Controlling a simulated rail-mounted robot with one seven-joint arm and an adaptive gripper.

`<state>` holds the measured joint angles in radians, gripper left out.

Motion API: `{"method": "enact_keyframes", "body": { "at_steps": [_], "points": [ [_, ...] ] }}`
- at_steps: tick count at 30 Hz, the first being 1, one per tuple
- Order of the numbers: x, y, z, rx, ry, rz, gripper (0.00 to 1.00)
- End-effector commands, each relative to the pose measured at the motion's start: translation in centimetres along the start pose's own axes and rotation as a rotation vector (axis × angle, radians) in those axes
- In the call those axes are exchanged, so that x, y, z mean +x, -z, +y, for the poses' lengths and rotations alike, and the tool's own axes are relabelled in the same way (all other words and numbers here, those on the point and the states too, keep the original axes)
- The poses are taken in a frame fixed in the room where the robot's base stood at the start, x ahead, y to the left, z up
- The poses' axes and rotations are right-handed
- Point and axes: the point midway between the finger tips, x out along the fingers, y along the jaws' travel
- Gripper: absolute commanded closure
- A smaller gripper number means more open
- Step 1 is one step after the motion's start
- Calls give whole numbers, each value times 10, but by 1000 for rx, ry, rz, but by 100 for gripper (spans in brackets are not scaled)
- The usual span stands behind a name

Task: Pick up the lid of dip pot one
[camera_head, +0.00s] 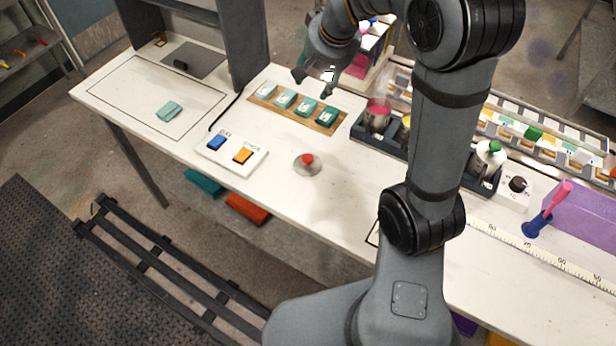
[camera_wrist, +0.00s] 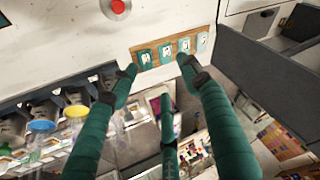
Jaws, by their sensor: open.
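A round grey lid with a red knob (camera_head: 308,163) lies on the white bench, apart from the pots. It also shows at the top edge of the wrist view (camera_wrist: 118,8). A dark rack (camera_head: 392,147) holds metal pots; an open one with pink contents (camera_head: 377,108) stands at its left end. A pale lid with a green knob (camera_head: 491,150) is near the rack's right end. I cannot read which pot is one. My gripper (camera_head: 315,82) is open and empty, above and behind the wooden tag strip, away from the red-knobbed lid. Its spread fingers (camera_wrist: 158,68) show in the wrist view.
A wooden strip with several teal tags (camera_head: 297,107) lies behind the lid. A white panel with blue and orange buttons (camera_head: 231,153) is to its left. A grey upright cabinet (camera_head: 235,45) stands at back left. Bench around the lid is clear. My arm hides part of the rack.

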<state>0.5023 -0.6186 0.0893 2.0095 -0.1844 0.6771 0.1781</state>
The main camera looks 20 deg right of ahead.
Motion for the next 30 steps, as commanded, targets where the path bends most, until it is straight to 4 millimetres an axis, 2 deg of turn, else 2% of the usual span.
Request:
{"method": "enact_keyframes", "body": {
  "at_steps": [1, 5, 6, 8, 10, 18, 27, 30],
  "points": [
    [48, -15, -13, -20, -4, -24, 53],
    [111, -35, -34, -20, -35, -102, 53],
    [130, -43, -34, 7, -56, -139, 53],
    [146, -50, -26, 83, -96, -196, 53],
    [146, -53, -5, 215, -153, -261, 53],
    [129, -89, -2, 513, -262, -388, 53],
    [166, -107, 4, 538, -268, -386, 53],
    [172, -110, 5, 537, -267, -385, 53]
  ]
}}
